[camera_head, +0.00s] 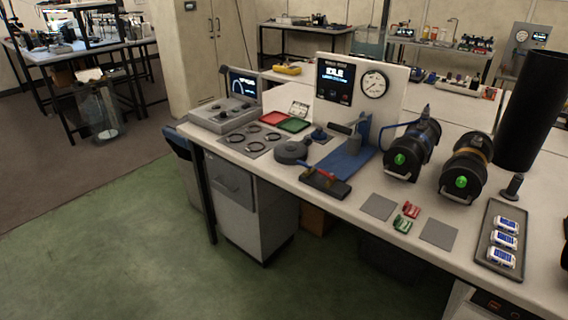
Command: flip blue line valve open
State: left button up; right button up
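A black block with a red handle and a blue handle (320,175) lies near the front edge of the table. The handles look low and slanted; I cannot tell their valve position. A blue stand (350,160) with a dark cylindrical part is behind it. A thin blue line (378,137) runs from near this stand to a dark, blue-banded cylinder (413,147) lying with its green-marked end forward. I cannot tell which part is the blue line valve. A similar cylinder with a yellow-brown band (466,165) lies to its right.
A panel with an "IDLE" screen and dial gauge (373,84) stands behind. A tall black cylinder (530,105) rises at the right. A tray (484,250) holds several white-blue devices. Grey pads (378,206) and red and green clips (406,218) lie in front.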

aim_at(309, 166)
jog(key=u, duration=0.3)
jog(key=i, duration=0.95)
jog(key=z, duration=0.65)
jog(key=k, duration=0.2)
jog(key=z, duration=0.2)
